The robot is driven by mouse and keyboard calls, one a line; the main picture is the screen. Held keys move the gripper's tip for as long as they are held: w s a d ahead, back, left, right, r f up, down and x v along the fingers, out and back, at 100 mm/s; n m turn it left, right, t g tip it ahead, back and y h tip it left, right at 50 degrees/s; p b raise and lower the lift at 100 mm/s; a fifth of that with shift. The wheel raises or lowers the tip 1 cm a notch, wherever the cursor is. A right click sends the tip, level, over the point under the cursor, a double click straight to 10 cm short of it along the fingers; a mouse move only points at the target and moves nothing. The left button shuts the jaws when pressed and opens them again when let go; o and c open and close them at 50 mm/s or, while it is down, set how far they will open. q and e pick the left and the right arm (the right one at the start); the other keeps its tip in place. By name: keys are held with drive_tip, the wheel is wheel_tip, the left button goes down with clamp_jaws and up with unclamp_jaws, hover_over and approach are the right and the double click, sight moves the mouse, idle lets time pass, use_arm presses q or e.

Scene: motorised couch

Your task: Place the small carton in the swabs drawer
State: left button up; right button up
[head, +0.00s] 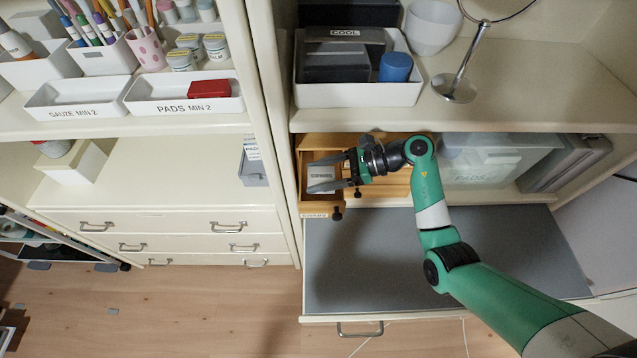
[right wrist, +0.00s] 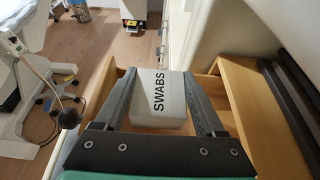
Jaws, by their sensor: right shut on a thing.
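The small white carton (right wrist: 158,103), marked SWABS, is between the two dark fingers of my right gripper (right wrist: 160,95) in the right wrist view. In the head view the carton (head: 326,171) shows partly behind the fingers of my right gripper (head: 330,183), which is shut on it. The carton is over or within the open wooden drawer (head: 312,207), whose walls show on both sides of it in the wrist view (right wrist: 203,82). I cannot tell whether the carton touches the drawer floor. The label on the drawer front is too small to read. My left gripper is out of view.
The drawer sits under a shelf (head: 540,118) bearing a white bin (head: 360,95) and a metal stand (head: 455,88). A translucent PADS box (head: 485,165) stands to the right. A grey pull-out board (head: 375,255) lies below, mostly bare.

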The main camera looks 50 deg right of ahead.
sight(318, 183)
wheel_tip(318, 183, down, 3)
drive_tip(key=shift+w+d+r+b, duration=0.1)
drive_tip(key=shift+w+b, duration=0.05)
drive_tip(key=shift+b, duration=0.3)
drive_tip(key=shift+f, duration=0.35)
drive_tip(key=shift+f, duration=0.2)
drive_tip(key=o, duration=1.3)
drive_tip(key=shift+r, duration=0.15)
